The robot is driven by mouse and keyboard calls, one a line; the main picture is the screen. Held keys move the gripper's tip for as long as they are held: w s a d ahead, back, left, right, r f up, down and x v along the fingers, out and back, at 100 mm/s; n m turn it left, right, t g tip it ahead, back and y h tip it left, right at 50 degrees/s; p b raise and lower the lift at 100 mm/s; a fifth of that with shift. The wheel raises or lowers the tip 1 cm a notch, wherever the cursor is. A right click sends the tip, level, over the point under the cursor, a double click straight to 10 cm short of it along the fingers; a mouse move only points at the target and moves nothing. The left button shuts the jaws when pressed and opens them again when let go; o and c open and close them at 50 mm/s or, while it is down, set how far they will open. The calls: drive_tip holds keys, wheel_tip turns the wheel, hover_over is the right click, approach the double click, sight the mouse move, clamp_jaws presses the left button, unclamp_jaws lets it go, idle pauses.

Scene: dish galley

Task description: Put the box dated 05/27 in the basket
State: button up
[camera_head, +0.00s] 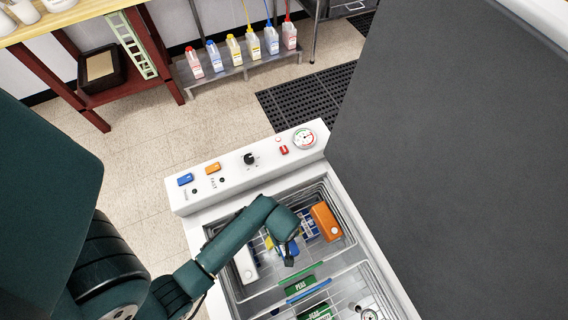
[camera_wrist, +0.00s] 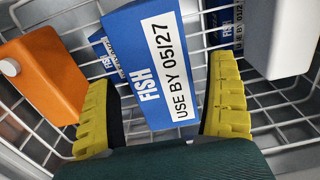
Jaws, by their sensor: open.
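The blue fish box (camera_wrist: 152,62), printed "USE BY 05/27", shows in the wrist view, tilted between my two yellow fingers. My gripper (camera_wrist: 164,100) is open, with one finger to either side of the box; contact cannot be told. In the head view my gripper (camera_head: 281,247) is down inside the white chest freezer, in its far section, and the arm hides much of what lies below. White wire basket bars (camera_wrist: 63,23) run under and around the boxes in the wrist view.
An orange carton (camera_head: 325,222) stands right of my gripper and a white carton (camera_head: 245,266) left. Another fish box (camera_wrist: 222,27) has a partly hidden date starting 01. Green pea boxes (camera_head: 300,285) lie in the nearer section. The grey lid (camera_head: 450,160) stands open at right.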

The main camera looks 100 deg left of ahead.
wheel_tip(320, 180, up, 11)
drive_tip(key=p, duration=0.2)
idle(0.5)
